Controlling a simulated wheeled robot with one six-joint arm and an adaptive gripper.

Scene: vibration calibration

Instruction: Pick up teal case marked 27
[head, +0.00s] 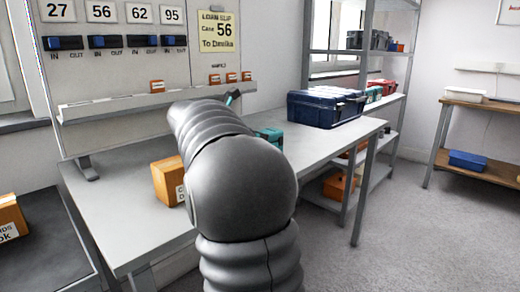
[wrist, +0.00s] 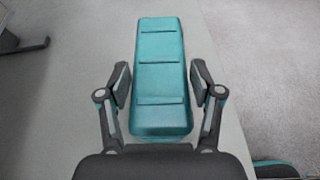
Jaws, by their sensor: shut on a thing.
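The teal case (wrist: 160,70) lies lengthwise between the two fingers in the wrist view, with grooves across its top. No number shows on the face in view. In the head view my grey arm hides the gripper and most of the case. A teal part of a case (head: 270,135) shows just right of the arm over the table; I cannot tell for sure that it is the held one.
A metal shelf (head: 393,107) stands behind the table.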

